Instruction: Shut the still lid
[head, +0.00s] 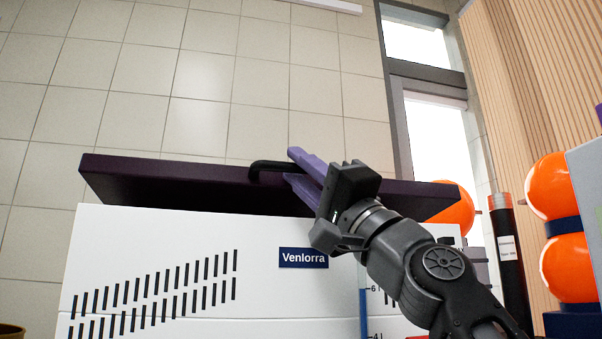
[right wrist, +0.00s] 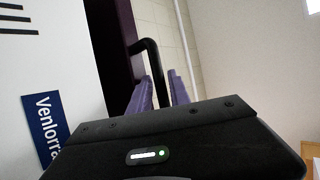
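The still is a white box (head: 190,255) with slotted vents and a blue "Venlorra" label (head: 303,258). Its dark purple lid (head: 170,182) spans the top, with its front edge raised above the body and part of its underside showing. A black bar handle (head: 262,169) sits on the lid's front edge; it also shows in the right wrist view (right wrist: 149,45). My right gripper (head: 292,166) has purple fingers, open, one above and one below the handle bar. In the right wrist view the bar runs between the fingers (right wrist: 160,93). My left gripper is out of view.
Orange spheres (head: 570,268) and a dark cylinder with an orange top (head: 507,262) stand to the right. A blue-marked level scale (head: 363,308) is on the still's front, partly behind my arm. A tiled wall and window are behind; the space above the lid looks clear.

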